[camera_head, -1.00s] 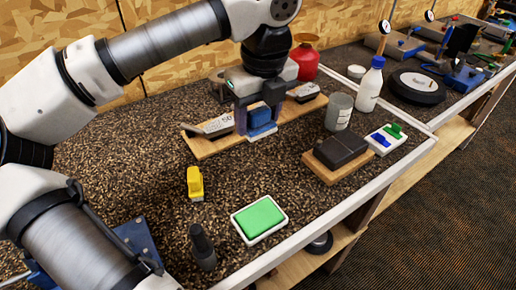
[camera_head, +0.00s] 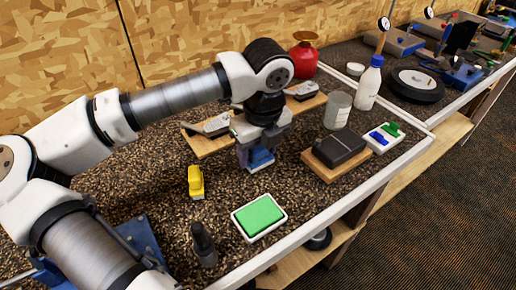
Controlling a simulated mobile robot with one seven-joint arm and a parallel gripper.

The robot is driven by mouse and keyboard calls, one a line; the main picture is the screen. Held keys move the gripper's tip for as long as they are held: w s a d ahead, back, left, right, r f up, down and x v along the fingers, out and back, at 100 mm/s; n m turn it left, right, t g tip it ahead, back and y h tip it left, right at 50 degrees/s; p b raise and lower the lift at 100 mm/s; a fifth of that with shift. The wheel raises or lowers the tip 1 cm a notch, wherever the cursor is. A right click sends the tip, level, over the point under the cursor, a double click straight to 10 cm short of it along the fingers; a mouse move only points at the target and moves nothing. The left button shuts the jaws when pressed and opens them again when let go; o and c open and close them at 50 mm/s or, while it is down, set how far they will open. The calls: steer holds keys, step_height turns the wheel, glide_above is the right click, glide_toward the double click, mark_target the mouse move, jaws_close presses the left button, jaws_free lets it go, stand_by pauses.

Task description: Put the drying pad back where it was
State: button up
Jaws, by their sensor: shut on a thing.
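My gripper (camera_head: 258,152) points down and is shut on a blue block-like pad (camera_head: 261,158) with a paler lower edge, apparently the drying pad. The fingers and wrist hide much of it. The pad is low over the speckled bench top (camera_head: 230,185), in front of the wooden board (camera_head: 205,147). I cannot tell whether it touches the bench.
Near it are a yellow tool (camera_head: 196,182), a green pad in a white tray (camera_head: 259,216), a dark block (camera_head: 339,147) on a wooden base, and a grey can (camera_head: 337,110). A dark upright item (camera_head: 204,245) stands in front. Bare bench lies between.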

mark_target(262, 161)
steer(key=shift+f, duration=0.2)
steer(key=o, duration=1)
steer(key=shift+r, duration=0.1)
steer(key=shift+r, duration=0.2)
steer(key=r, duration=0.8)
steer(key=s+r+b, duration=0.1)
steer(key=r, duration=0.2)
steer(key=shift+s+d+r, duration=0.1)
steer(key=shift+d+r, duration=0.3)
